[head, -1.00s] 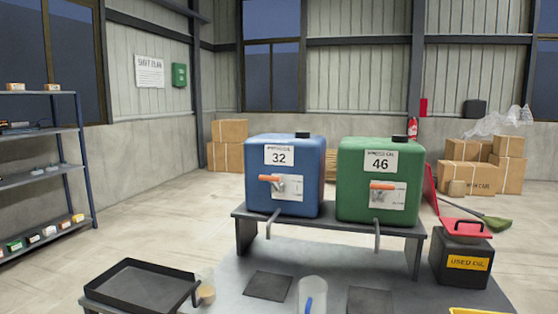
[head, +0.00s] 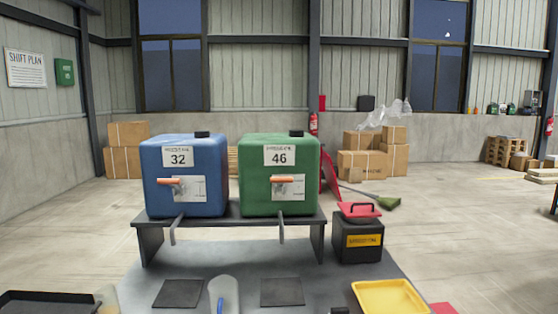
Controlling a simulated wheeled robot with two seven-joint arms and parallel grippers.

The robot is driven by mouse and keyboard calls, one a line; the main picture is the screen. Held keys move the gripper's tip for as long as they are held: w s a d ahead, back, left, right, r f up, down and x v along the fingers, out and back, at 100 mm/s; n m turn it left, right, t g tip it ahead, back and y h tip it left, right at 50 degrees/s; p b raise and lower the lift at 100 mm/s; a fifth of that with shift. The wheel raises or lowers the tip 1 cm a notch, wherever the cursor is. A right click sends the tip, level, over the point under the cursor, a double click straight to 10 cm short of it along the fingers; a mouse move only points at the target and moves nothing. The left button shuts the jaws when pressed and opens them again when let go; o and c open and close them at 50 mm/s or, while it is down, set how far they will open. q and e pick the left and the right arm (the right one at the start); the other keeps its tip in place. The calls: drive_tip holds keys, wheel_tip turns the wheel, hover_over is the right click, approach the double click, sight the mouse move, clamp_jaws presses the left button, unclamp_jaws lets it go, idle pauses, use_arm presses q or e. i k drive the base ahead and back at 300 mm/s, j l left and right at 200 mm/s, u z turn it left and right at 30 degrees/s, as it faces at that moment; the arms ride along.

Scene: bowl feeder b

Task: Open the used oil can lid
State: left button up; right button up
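The used oil can (head: 358,242) is a dark box with a yellow label on its front. Neither of my grippers shows in the head view.
A blue tank (head: 185,180) marked 32 and a green tank (head: 280,180) marked 46 stand on a dark bench (head: 150,240). In front are a clear jug (head: 224,295), dark pads (head: 282,292), a black tray (head: 45,303) and a yellow tray (head: 388,297).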

sight(360, 209)
drive_tip(key=i+l, duration=0.4)
drive_tip(key=l, duration=0.25)
drive_tip(key=i+l, duration=0.15)
drive_tip(key=l, duration=0.15)
